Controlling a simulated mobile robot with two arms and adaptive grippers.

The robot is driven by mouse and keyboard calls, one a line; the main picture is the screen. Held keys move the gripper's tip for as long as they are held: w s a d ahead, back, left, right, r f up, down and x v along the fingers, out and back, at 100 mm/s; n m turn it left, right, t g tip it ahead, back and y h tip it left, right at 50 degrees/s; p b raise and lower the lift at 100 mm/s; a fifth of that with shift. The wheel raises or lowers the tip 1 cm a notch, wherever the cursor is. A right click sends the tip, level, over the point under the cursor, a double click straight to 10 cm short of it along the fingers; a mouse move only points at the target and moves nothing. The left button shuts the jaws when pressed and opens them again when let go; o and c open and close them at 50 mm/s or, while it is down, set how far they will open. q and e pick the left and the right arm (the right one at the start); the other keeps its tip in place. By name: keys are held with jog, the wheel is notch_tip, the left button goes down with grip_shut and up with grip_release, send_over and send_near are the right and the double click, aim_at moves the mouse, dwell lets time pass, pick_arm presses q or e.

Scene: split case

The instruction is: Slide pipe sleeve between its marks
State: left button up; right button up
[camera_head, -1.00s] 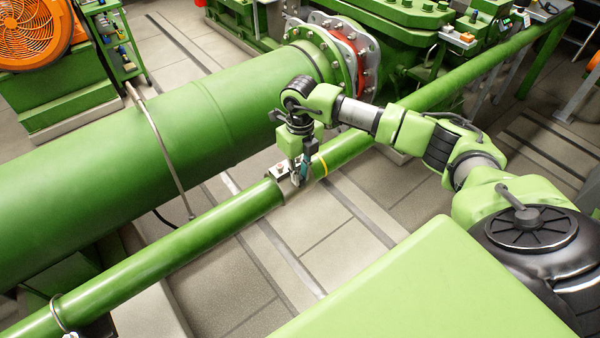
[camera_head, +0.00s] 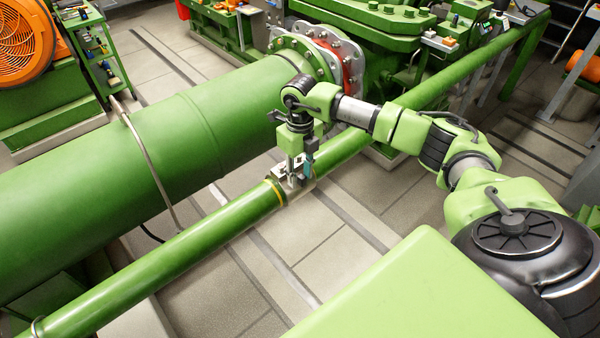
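The pipe sleeve (camera_head: 306,184) is a short grey collar around the thin green pipe (camera_head: 215,230), with a small pale block on top. A yellow ring mark (camera_head: 278,192) shows on the pipe just left of the sleeve. No second mark shows; the sleeve and my gripper cover the pipe to the right. My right gripper (camera_head: 298,172) points down onto the sleeve's top, its fingers close together there. It appears shut on the sleeve, though the contact is partly hidden. My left gripper is out of view.
A thick green pipe (camera_head: 150,165) with a bolted flange (camera_head: 318,58) runs behind the thin pipe. A bent metal rod (camera_head: 150,165) stands in front of it. An orange fan (camera_head: 25,40) and tool rack (camera_head: 95,50) are at upper left. Tiled floor (camera_head: 330,240) is open in front.

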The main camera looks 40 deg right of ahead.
notch_tip(320, 180, up, 12)
dwell(0.5)
jog(key=shift+a, duration=0.1)
